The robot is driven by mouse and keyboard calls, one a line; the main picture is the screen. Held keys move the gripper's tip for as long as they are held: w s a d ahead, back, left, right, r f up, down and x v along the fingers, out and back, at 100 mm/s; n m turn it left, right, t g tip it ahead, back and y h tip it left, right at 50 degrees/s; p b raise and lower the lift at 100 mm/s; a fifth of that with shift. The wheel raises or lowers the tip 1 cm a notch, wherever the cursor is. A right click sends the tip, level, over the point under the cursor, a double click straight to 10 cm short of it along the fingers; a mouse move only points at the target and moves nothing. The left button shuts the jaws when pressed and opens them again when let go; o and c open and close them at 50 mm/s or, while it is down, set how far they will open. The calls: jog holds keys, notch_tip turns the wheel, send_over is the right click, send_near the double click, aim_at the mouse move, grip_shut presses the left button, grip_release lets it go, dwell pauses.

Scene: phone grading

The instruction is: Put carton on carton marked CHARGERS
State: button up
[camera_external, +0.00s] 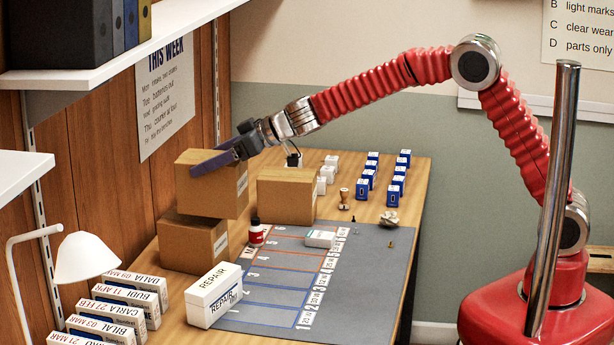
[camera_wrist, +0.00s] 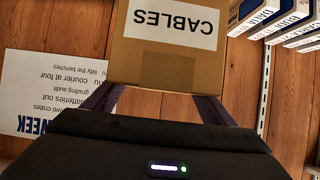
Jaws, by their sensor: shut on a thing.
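A brown carton (camera_external: 205,197), with a label reading CABLES in the wrist view (camera_wrist: 168,62), is held between the dark fingers of my gripper (camera_external: 214,162). In the wrist view the fingers of my gripper (camera_wrist: 158,98) reach along both sides of this carton. It is over a second brown carton (camera_external: 190,246) on the table by the wood wall; I cannot tell whether the two touch. A third brown carton (camera_external: 285,197) stands to the right on the table. The labels on these two lower cartons cannot be read, so I cannot tell which is marked CHARGERS.
A white REPAIR box (camera_external: 212,296) stands in front of the cartons. A grey mat (camera_external: 345,285) with marked lanes carries a small white box (camera_external: 320,239). A red bottle (camera_external: 256,234) and several blue boxes (camera_external: 368,180) stand nearby. A shelf (camera_external: 150,40) overhangs the left.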

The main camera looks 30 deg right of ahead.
jog(key=shift+f, duration=1.5)
jog(key=o, duration=2)
jog(key=shift+c, duration=0.2)
jog(key=shift+s+d, duration=0.15)
jog(key=v, duration=1.1)
jog(key=shift+s+d+r, duration=0.15)
jog(key=shift+r, duration=0.15)
